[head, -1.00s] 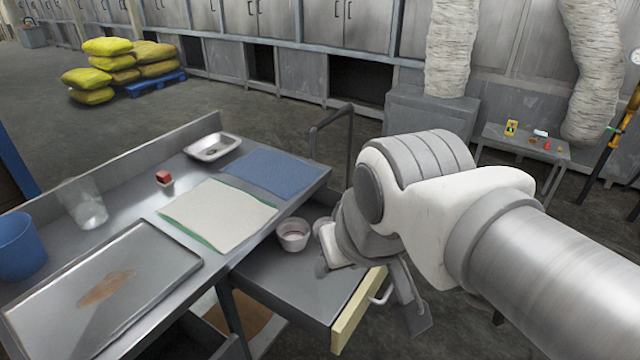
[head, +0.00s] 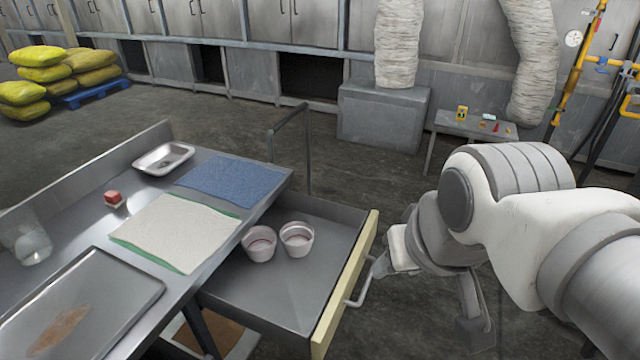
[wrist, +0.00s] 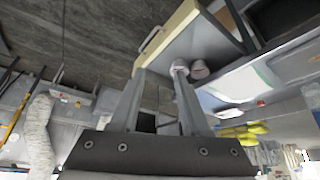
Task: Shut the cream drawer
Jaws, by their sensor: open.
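The cream drawer (head: 345,285) is pulled well out from under the metal table, its cream front facing right with a pale bar handle (head: 361,285). Two pinkish-white cups stand side by side inside it, a left cup (head: 259,243) and a right cup (head: 297,239). My gripper (head: 383,263) is outside the drawer, just right of its front near the handle; I cannot tell whether it touches. In the wrist view, my gripper's fingers (wrist: 158,72) are spread apart with nothing held, and the drawer front (wrist: 180,28) and handle (wrist: 152,40) show beyond them.
A bent metal rail (head: 290,118) stands behind the drawer.

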